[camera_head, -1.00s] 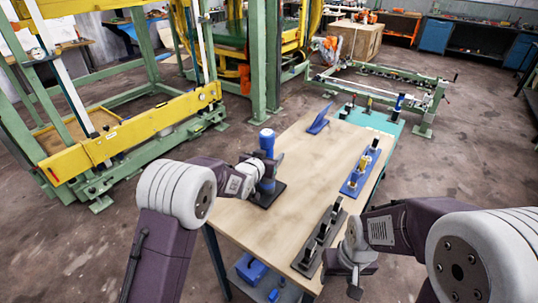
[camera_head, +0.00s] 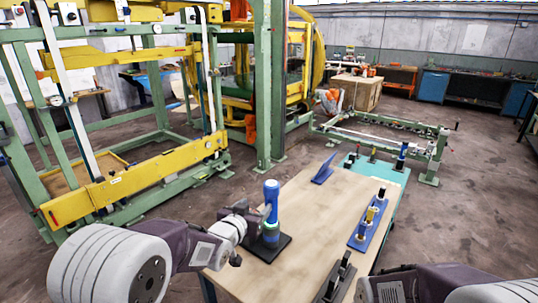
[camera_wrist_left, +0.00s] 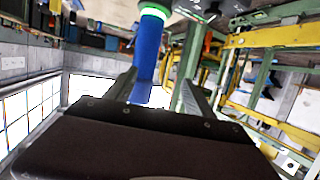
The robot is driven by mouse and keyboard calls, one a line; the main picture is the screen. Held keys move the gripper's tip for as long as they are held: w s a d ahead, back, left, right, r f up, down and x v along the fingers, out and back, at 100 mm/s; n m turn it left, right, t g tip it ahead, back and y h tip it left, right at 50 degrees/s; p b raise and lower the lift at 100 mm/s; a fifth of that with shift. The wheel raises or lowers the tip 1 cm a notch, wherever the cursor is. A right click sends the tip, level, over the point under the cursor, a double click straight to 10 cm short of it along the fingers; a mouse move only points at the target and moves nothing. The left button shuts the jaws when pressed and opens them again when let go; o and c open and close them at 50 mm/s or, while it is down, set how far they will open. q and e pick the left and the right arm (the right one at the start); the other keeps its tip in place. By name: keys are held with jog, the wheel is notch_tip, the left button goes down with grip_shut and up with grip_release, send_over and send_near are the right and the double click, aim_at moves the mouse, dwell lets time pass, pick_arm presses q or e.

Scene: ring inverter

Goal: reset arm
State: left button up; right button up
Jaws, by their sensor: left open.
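A blue post (camera_head: 271,200) stands upright on a black base plate (camera_head: 262,247) at the left of the table, with a green ring (camera_head: 271,236) low around it. My left gripper (camera_head: 252,222) is open beside the post on its left. In the left wrist view, the open jaws (camera_wrist_left: 160,92) are empty of any grip. The blue post (camera_wrist_left: 147,50) shows between the fingers there, with the glowing green ring (camera_wrist_left: 153,10) at the top edge. I cannot tell whether a finger touches the post.
The wooden table (camera_head: 315,235) has a clear middle. Green and yellow frames stand behind.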

pick_arm(q)
jog(key=s+a+f+n+g+y, duration=0.3)
jog(key=s+a+f+y, duration=0.15)
jog(key=s+a, duration=0.45)
jog(key=s+a+f+g, duration=0.2)
jog(key=s+f+g, duration=0.2)
jog(key=s, duration=0.6)
jog(key=s+a+f+g, duration=0.2)
jog(key=s+f+g, duration=0.3)
jog(key=s, duration=0.5)
notch_tip(320, 180, down, 2)
jog(key=shift+s+f+n+g+p, duration=0.1)
jog(key=shift+s+n+g+p, duration=0.2)
jog(key=shift+s+n+p, duration=0.1)
jog(key=shift+d, duration=0.1)
